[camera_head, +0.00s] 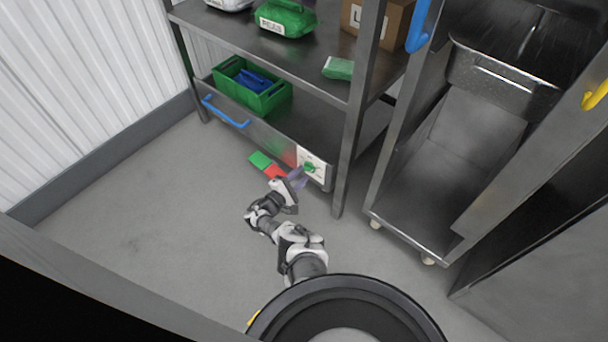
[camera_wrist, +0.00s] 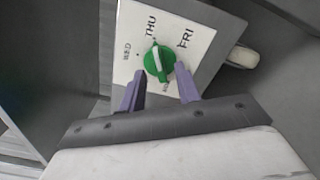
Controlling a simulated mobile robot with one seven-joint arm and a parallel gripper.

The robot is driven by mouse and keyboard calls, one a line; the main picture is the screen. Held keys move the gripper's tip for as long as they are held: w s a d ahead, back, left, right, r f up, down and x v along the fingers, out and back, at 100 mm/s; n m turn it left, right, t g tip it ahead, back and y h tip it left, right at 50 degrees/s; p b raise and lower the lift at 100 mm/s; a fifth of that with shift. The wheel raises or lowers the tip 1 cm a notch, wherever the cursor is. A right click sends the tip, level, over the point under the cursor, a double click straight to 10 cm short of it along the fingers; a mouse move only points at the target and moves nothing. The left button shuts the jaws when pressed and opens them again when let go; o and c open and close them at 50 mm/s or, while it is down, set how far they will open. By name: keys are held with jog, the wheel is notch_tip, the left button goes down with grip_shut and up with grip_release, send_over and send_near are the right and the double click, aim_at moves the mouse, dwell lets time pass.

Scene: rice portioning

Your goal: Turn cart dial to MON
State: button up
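The green dial (camera_wrist: 159,63) sits on a white panel (camera_wrist: 128,30) on the cart's front; dial (camera_head: 311,168) and panel (camera_head: 305,153) also show in the head view. Labels WED, THU and FRI are readable. Another label below the dial is partly hidden by my right finger, and I cannot read it fully. A pale mark on the dial lies on its upper side, toward THU. My gripper (camera_wrist: 159,80) is open, with its purple fingers either side of the dial's lower part; whether they touch it is unclear. In the head view my gripper (camera_head: 297,179) is at the panel.
The metal cart (camera_head: 320,130) has a blue handle (camera_head: 226,112) and a green crate (camera_head: 240,88) on its lower shelf. Green and red pieces (camera_head: 260,160) lie by its front edge. A second metal cart (camera_head: 412,200) stands to the right. The floor to the left is clear.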

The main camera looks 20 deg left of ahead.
jog(key=shift+x, duration=1.2)
grip_shut()
